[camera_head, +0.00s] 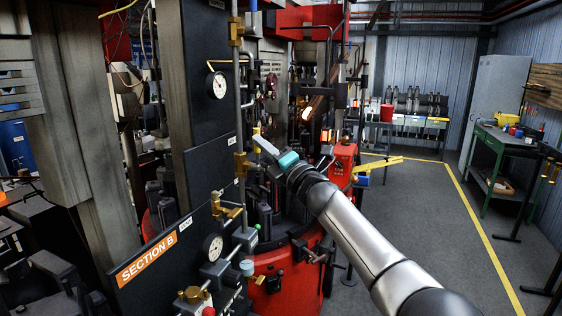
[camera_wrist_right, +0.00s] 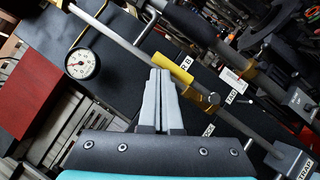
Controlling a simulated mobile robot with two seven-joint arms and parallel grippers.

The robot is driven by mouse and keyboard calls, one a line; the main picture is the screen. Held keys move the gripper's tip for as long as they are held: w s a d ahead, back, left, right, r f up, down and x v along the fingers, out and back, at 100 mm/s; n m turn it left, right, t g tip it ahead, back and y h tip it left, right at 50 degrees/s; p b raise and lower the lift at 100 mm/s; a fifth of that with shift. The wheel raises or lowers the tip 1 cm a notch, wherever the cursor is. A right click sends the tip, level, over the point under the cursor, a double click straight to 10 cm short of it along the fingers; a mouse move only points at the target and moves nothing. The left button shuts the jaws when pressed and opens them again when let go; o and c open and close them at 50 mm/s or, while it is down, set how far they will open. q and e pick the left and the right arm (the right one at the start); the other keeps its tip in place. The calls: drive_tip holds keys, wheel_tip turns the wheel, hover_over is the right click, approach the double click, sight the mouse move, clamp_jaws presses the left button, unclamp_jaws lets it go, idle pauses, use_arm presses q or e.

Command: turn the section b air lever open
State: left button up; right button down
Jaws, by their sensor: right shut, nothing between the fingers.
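The air lever has a yellow handle (camera_wrist_right: 174,67) on a brass valve in the right wrist view. It lies roughly along the grey pipe, beside a partly hidden label ending in "R B" (camera_wrist_right: 183,64). In the head view the yellow handle (camera_head: 256,132) stands near the pipe, above the brass fitting (camera_head: 241,165). My right gripper (camera_head: 259,142) is shut and empty, its fingertips close to the handle. In the right wrist view the closed fingers (camera_wrist_right: 161,75) are just beside the handle; I cannot tell if they touch it. My left gripper is not in view.
The dark panel carries an orange "SECTION B" sign (camera_head: 147,259). A gauge (camera_head: 218,86) sits high and another gauge (camera_head: 212,247) low. Another brass valve (camera_head: 226,208) is below. The red machine (camera_head: 270,277) stands behind my arm. Open floor (camera_head: 420,220) lies at right.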

drive_tip(key=v, duration=1.4)
drive_tip(key=shift+s+d, duration=0.15)
drive_tip(key=shift+s, duration=0.25)
